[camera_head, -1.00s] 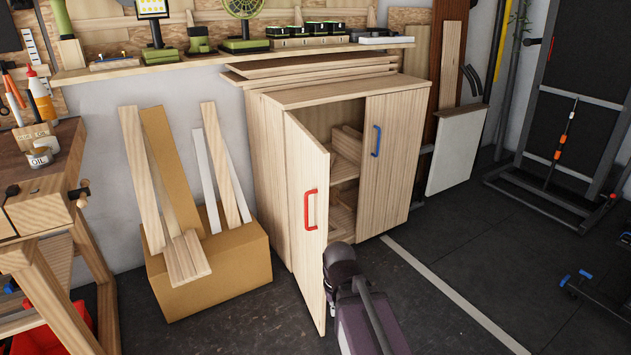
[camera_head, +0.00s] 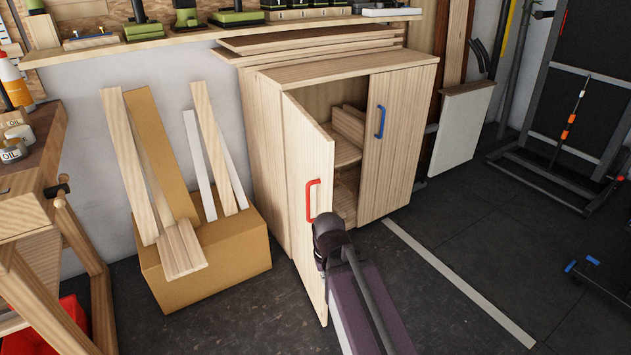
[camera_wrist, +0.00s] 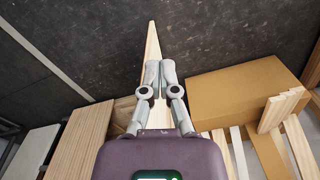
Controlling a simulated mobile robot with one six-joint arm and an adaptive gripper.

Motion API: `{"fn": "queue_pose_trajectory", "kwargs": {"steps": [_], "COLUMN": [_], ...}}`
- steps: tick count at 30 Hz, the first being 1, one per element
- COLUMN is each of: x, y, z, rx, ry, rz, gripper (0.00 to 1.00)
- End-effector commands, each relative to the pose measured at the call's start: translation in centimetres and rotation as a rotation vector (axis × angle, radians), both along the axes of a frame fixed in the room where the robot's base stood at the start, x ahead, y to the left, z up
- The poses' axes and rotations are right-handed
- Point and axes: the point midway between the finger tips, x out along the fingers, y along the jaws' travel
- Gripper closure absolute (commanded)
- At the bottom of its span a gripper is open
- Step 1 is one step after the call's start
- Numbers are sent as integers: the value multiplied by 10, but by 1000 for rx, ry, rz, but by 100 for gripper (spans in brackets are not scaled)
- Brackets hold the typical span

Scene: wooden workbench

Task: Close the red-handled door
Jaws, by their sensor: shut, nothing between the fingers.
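The red-handled door (camera_head: 300,150) of the wooden cabinet (camera_head: 262,150) stands open, swung out toward the front. Its red handle (camera_head: 312,202) is on the outer face, near the free edge. In the head view my arm's end is low beside the door's free edge, and the fingers are hidden there. In the wrist view my gripper (camera_wrist: 161,74) has its two fingers together, empty. The door shows nearly edge-on as a pale strip (camera_wrist: 152,42) beyond the fingertips. I cannot tell whether they touch it.
The blue-handled door (camera_head: 398,140) is closed. A cardboard box (camera_head: 205,265) with leaning boards stands left of the cabinet, near the open door's outer side. A workbench (camera_head: 35,165) is at far left.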

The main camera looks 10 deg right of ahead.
Motion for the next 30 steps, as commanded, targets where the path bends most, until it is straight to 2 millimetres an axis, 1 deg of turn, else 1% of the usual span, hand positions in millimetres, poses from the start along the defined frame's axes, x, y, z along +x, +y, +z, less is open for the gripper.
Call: {"fn": "queue_pose_trajectory", "kwargs": {"steps": [8,11,14,20,30], "x": [3,7,15,38,86], "y": [0,1,4,6,19], "z": [4,12,24,61,141], "rx": [-9,-28,-62,-169,-389], "ry": [1,5,12,46,186], "rz": [21,65,147,389,899], "gripper": [100,100,100,100,100]}}
